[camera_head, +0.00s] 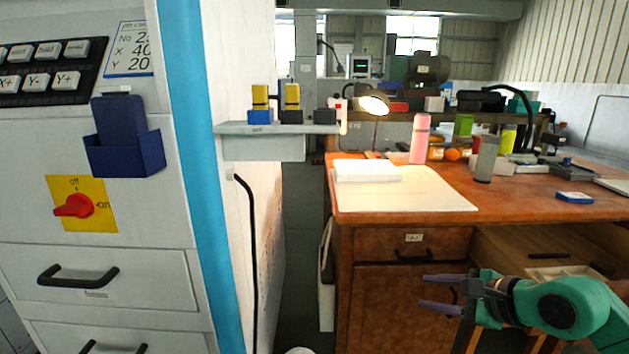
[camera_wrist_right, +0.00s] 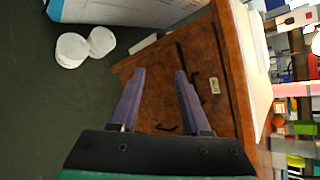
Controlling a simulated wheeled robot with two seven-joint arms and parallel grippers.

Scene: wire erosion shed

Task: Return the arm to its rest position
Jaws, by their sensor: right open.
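My right gripper (camera_head: 440,293) is at the lower right of the head view, in front of the wooden desk (camera_head: 385,300) and below its top. Its two dark fingers are apart with nothing between them. The green arm comes in from the right edge. In the right wrist view, the open fingers (camera_wrist_right: 157,100) point towards the desk front (camera_wrist_right: 215,70) and the floor. I cannot tell how close they are to the desk door. My left gripper shows in neither view.
A white machine cabinet (camera_head: 100,220) with a red switch (camera_head: 74,206) stands left. A small shelf (camera_head: 262,140) juts from its side. The desk holds a lamp (camera_head: 374,104), paper (camera_head: 400,192) and bottles. An open drawer (camera_head: 565,268) is near my right arm. White round objects (camera_wrist_right: 85,46) are on the floor.

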